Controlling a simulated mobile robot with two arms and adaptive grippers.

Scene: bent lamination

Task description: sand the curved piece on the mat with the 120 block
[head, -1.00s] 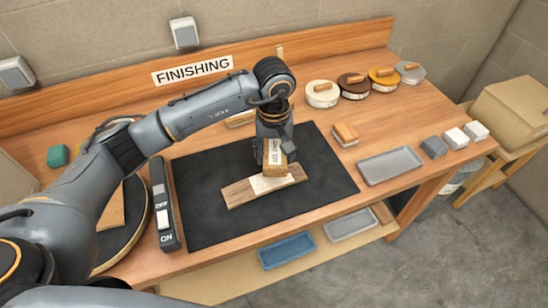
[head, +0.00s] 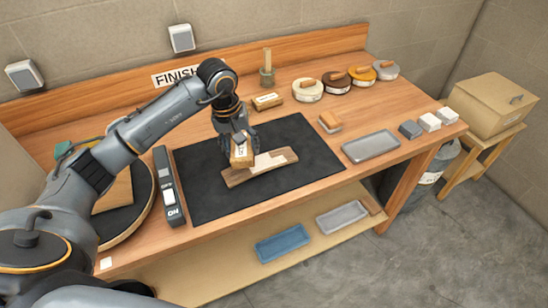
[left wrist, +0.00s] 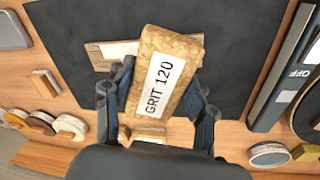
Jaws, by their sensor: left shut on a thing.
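The curved piece (head: 279,160) is a low wooden strip on the black mat (head: 205,198). Its top shows a pale patch beside brown wood. My left gripper (head: 238,142) is shut on the 120 block (head: 241,154), a tan cork-like block. In the left wrist view the block's white label reads GRIT 120 (left wrist: 164,82), between the two fingers. The block is at the left part of the curved piece, over or just behind it; I cannot tell if they touch. In the left wrist view the block hides most of the curved piece (left wrist: 105,56). My right gripper is not in view.
Another labelled block (head: 266,101) lies behind the mat. An orange-topped block (head: 329,123) and a grey tray (head: 371,147) are to the right. A switch box (head: 168,188) borders the mat's left side. The mat's right part is clear.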

